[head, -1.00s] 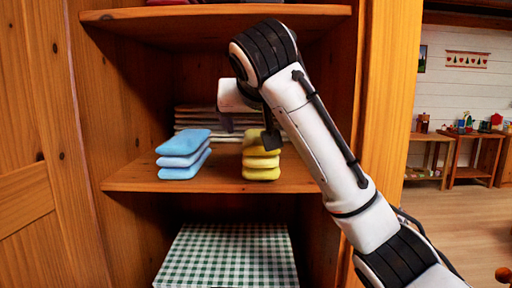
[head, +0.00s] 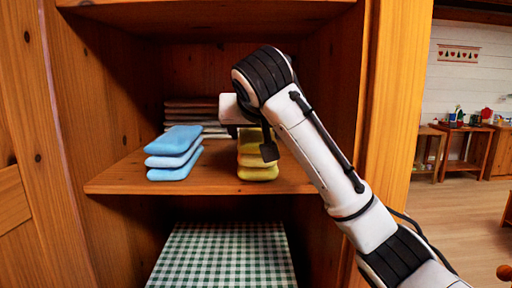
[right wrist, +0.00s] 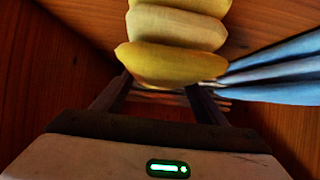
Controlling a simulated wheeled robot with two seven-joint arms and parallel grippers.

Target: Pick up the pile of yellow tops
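The pile of yellow tops (head: 257,172) sits on the middle shelf of the wooden wardrobe, several folded pieces stacked. My right gripper (head: 252,142) is in front of and over the upper part of the pile, partly hiding it. In the right wrist view the yellow pile (right wrist: 172,62) is at the top centre. The right gripper's (right wrist: 163,90) two dark fingers are apart, one towards each side of the pile; whether they touch it I cannot tell. My left gripper is not in view.
A stack of blue folded cloths (head: 174,160) lies left of the yellow pile, and shows in the right wrist view (right wrist: 280,70). Striped folded textiles (head: 190,110) lie behind. The upper shelf (head: 210,12) is above; a green checked box (head: 222,255) is below.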

